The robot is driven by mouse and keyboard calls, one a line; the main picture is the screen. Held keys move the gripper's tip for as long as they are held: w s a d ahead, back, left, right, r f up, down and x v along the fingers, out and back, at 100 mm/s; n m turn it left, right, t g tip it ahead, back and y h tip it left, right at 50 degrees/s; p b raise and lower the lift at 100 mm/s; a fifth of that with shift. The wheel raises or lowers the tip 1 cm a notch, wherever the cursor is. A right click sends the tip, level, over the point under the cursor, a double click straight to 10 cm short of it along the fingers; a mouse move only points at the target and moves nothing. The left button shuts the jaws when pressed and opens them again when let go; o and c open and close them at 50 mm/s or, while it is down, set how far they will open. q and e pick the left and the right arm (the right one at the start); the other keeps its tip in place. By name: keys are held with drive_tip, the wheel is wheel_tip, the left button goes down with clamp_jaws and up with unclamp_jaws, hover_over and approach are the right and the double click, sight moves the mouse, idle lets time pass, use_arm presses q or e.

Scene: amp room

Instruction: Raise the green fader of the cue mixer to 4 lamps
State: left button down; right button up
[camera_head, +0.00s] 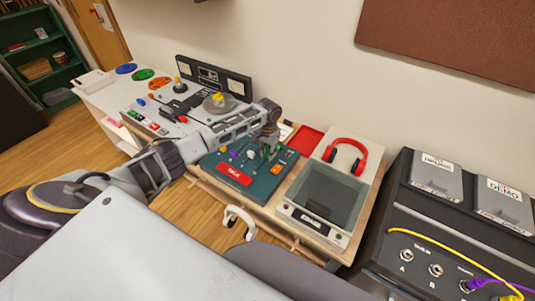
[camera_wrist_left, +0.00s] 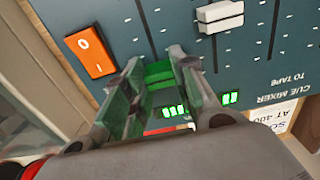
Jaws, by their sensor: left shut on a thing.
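The teal cue mixer (camera_head: 262,187) lies on the table in the head view, with its panel also in the left wrist view (camera_wrist_left: 285,50). My left gripper (camera_head: 268,150) is over its right part, pointing down. In the left wrist view my left gripper (camera_wrist_left: 155,65) is shut on the green fader (camera_wrist_left: 158,73), one finger on each side. Several green lamps (camera_wrist_left: 173,111) are lit near the fader; a finger hides part of their row, so I cannot count them. A white fader (camera_wrist_left: 220,16) stands beside it. My right gripper is not in view.
An orange switch (camera_wrist_left: 90,52) is close to the gripper. Red headphones (camera_head: 349,150) and a glass-topped deck (camera_head: 330,195) are right of the mixer. A console with knobs (camera_head: 160,112) is at the left. A black amp (camera_head: 420,230) with cables stands at the right.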

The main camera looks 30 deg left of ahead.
sight(268, 153)
use_arm(q)
drive_tip(key=shift+a, duration=0.1)
drive_tip(key=c, duration=1.2)
unclamp_jaws()
drive_tip(key=shift+o, duration=0.2)
drive_tip(key=shift+r, duration=0.15)
wheel_tip(268, 153, up, 12)
drive_tip(key=shift+s+f, duration=0.15)
drive_tip(key=shift+f, duration=0.1)
